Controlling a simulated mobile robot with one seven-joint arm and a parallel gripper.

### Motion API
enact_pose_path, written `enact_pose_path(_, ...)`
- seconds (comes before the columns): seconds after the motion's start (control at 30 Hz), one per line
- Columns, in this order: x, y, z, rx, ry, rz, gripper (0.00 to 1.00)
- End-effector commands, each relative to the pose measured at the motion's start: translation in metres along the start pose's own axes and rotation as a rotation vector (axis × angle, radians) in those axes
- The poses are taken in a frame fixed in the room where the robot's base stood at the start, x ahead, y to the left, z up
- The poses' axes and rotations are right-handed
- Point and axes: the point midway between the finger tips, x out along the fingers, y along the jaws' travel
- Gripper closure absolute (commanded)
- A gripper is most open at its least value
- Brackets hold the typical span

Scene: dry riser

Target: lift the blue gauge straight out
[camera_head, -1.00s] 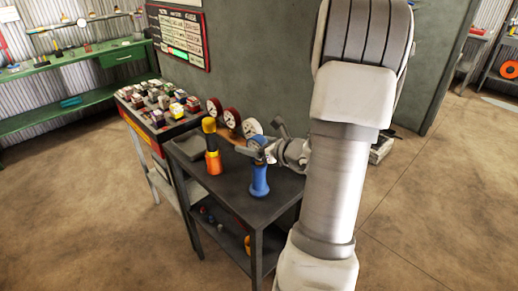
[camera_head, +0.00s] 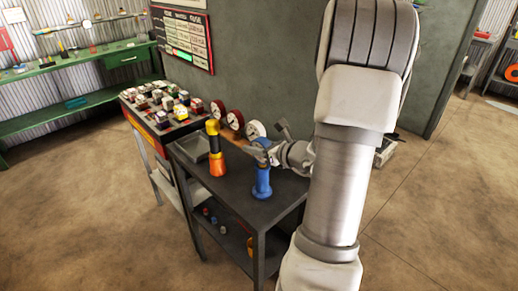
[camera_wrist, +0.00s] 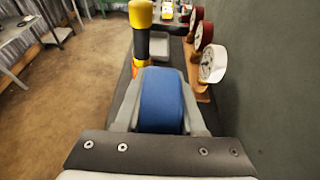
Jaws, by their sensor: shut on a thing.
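The blue gauge (camera_head: 263,182), a blue upright body with a wider foot, stands on the dark table in the head view. Its foot appears to be at the table top; I cannot tell any gap. My gripper (camera_head: 262,154) comes in from the right and is shut on its upper part. In the wrist view, the blue gauge (camera_wrist: 162,103) fills the space between the two grey fingers of my gripper (camera_wrist: 160,78). Its lower part is hidden there.
A yellow, black and orange tool (camera_head: 217,160) stands close to the left. Several round dials (camera_head: 236,119) stand on a wooden strip along the grey wall (camera_head: 265,60). A grey tray (camera_head: 193,147) and a rack of small blocks (camera_head: 170,107) lie further left.

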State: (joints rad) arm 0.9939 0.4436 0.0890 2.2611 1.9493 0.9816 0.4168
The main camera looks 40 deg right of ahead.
Motion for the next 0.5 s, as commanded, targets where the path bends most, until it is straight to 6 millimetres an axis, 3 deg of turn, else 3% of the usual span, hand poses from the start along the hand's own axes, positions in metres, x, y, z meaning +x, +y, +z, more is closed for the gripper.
enact_pose_path(0.27,-0.007,-0.001,0.019,-0.004,-0.002,-0.002,1.0)
enact_pose_path(0.4,-0.015,0.0,0.041,-0.007,-0.003,-0.002,1.0)
enact_pose_path(0.5,-0.032,-0.016,0.047,-0.003,-0.002,-0.007,1.0)
